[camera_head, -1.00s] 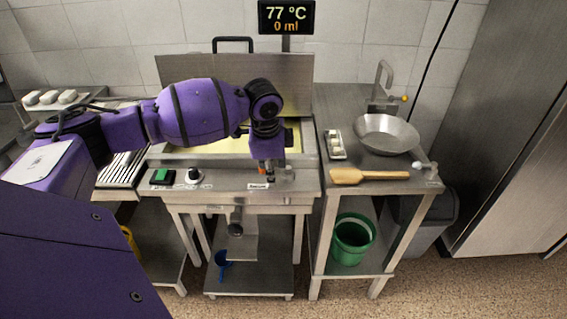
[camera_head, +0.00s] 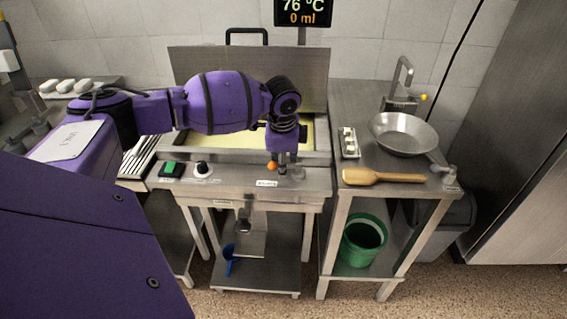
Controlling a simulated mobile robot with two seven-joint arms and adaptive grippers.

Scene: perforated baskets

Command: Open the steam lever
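A small orange knob (camera_head: 272,165), which looks like the steam lever's end, shows at the front panel of the steel vat (camera_head: 225,180), above a small white label (camera_head: 267,183). My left gripper (camera_head: 285,170) hangs down from the purple arm just right of the knob. The gap between them is too small to judge, so I cannot tell whether they touch. Its fingers are small and partly lost against the steel, so their opening is unclear. The rest of the lever is hidden or too small to make out. My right gripper is out of view.
A green switch (camera_head: 171,169) and a black-and-white dial (camera_head: 203,169) sit left on the panel. The right table holds a metal bowl (camera_head: 404,135), a wooden paddle (camera_head: 382,176) and a small white tray (camera_head: 349,143). A green bucket (camera_head: 363,240) stands below.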

